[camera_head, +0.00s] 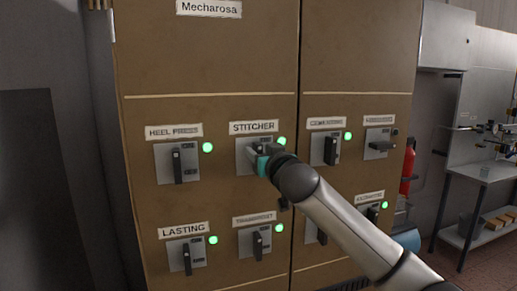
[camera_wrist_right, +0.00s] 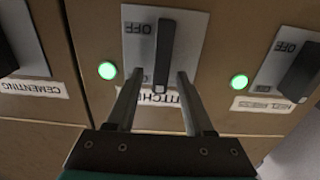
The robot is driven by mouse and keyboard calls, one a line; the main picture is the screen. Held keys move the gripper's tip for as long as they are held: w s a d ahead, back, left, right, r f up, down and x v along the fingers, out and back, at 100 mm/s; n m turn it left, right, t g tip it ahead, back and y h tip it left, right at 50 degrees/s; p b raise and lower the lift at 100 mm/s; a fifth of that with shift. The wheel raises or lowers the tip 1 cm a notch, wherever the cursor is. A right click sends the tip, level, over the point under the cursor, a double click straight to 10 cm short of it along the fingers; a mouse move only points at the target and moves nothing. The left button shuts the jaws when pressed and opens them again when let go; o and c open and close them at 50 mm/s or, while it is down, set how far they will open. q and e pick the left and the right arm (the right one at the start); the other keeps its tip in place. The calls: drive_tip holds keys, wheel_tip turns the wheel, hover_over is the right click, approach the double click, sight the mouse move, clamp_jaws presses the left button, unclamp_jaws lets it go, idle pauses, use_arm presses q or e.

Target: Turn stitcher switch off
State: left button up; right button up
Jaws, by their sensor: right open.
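The stitcher switch sits on a grey plate (camera_head: 243,152) under the STITCHER label (camera_head: 253,127) on a brown cabinet. Its dark handle is mostly hidden by my right gripper (camera_head: 257,153) in the head view. In the right wrist view the picture is upside down, and the black handle (camera_wrist_right: 165,50) stands upright on its plate, with OFF printed beside it. The two open fingers (camera_wrist_right: 158,74) appear on either side of the handle's near end, with gaps; I cannot tell any contact. The stitcher's lamp (camera_head: 281,141) glows green. My left gripper is not in view.
The heel press switch (camera_head: 178,162) is to the left and the cementing switch (camera_head: 331,149) to the right, both close. More switches, such as lasting (camera_head: 187,256), are below. A red extinguisher (camera_head: 408,165) and a metal table (camera_head: 485,173) stand right of the cabinet.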

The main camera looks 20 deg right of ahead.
drive_tip(key=shift+w, duration=0.75)
clamp_jaws()
